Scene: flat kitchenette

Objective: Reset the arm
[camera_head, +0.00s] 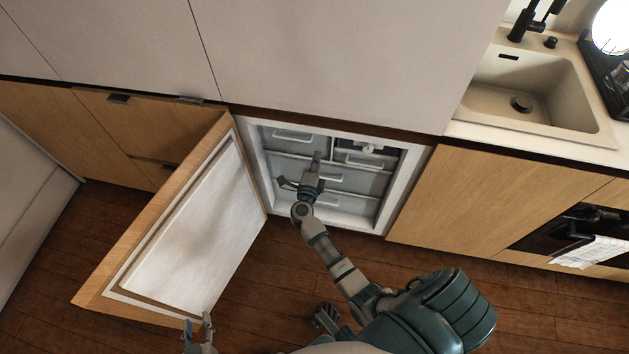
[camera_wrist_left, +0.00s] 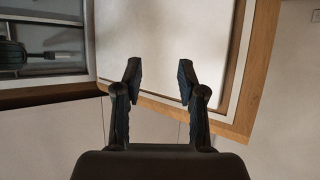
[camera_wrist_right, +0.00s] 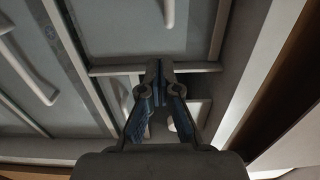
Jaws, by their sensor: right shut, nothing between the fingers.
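My right arm (camera_head: 345,275) reaches forward to the open built-in freezer. My right gripper (camera_head: 315,160) is in front of the freezer's drawers, near its opening. In the right wrist view the right gripper's fingertips (camera_wrist_right: 160,72) are together, with nothing held. My left gripper (camera_head: 207,325) is low at the bottom edge of the head view, near the lower end of the open door. In the left wrist view the left gripper (camera_wrist_left: 158,75) has its fingers apart and empty, facing the door. Most of the left arm is out of view.
The freezer door (camera_head: 195,225) stands wide open to the left, with a wooden edge and white inner face. Drawers with pale handles (camera_head: 345,180) fill the freezer (camera_head: 252,150). A sink (camera_head: 530,95) and oven (camera_head: 555,228) are at right. The wooden floor (camera_head: 270,275) is largely clear.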

